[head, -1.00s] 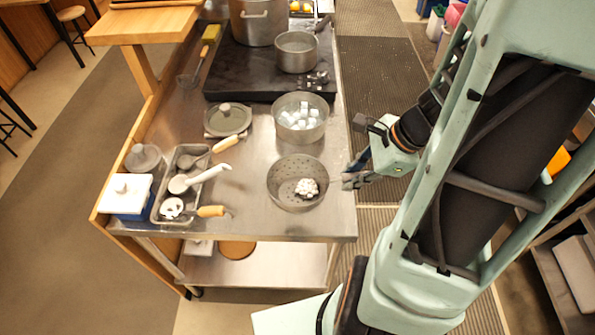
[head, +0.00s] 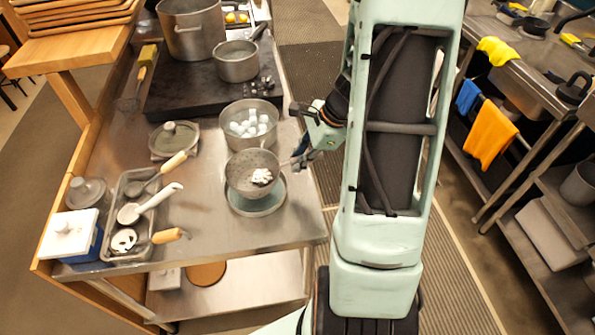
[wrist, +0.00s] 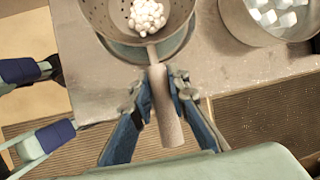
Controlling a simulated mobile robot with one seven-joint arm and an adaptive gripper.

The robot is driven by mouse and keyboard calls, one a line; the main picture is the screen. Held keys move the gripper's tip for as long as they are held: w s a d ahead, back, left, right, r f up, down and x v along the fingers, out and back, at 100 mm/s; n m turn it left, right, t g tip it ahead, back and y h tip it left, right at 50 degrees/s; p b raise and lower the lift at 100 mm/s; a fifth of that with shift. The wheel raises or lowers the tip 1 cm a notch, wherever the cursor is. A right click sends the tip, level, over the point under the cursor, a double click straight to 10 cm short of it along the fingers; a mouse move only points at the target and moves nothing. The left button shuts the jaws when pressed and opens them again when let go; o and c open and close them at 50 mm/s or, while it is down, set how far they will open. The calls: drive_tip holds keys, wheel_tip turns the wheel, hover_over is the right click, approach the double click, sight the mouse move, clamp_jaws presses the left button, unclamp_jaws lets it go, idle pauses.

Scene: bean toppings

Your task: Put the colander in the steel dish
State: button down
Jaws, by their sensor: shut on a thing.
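The colander (head: 246,163) is a grey perforated bowl with a clump of white beans (head: 261,176) in it. It also shows at the top of the wrist view (wrist: 112,22), with its handle (wrist: 168,125) pointing back to me. My gripper (wrist: 160,86) is shut on this handle; in the head view my gripper (head: 302,155) is right of the bowl. A round grey dish (head: 257,208) lies on the table under the colander, its near part uncovered. The colander looks raised over it; the exact gap cannot be told.
A pot with white cubes (head: 230,112) stands close behind the colander. A rectangular tray of utensils (head: 113,242), a lidded pan (head: 160,151) and a blue box with white lid (head: 72,238) are to the left. Pots stand on the black stove (head: 185,100) behind.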

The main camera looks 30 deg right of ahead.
drive_tip(key=shift+w+d+f+b, duration=0.1)
drive_tip(key=shift+w+f+b, duration=0.1)
drive_tip(key=shift+f+b, duration=0.65)
drive_tip(key=shift+w+f+b, duration=0.2)
drive_tip(key=shift+f+b, duration=0.25)
drive_tip(key=shift+f, duration=0.65)
drive_tip(key=shift+f, duration=0.2)
drive_tip(key=c, duration=1.8)
unclamp_jaws()
drive_tip(key=shift+c, duration=0.2)
drive_tip(key=shift+r, duration=0.1)
drive_tip(key=shift+r, duration=0.2)
drive_tip(key=v, duration=1.2)
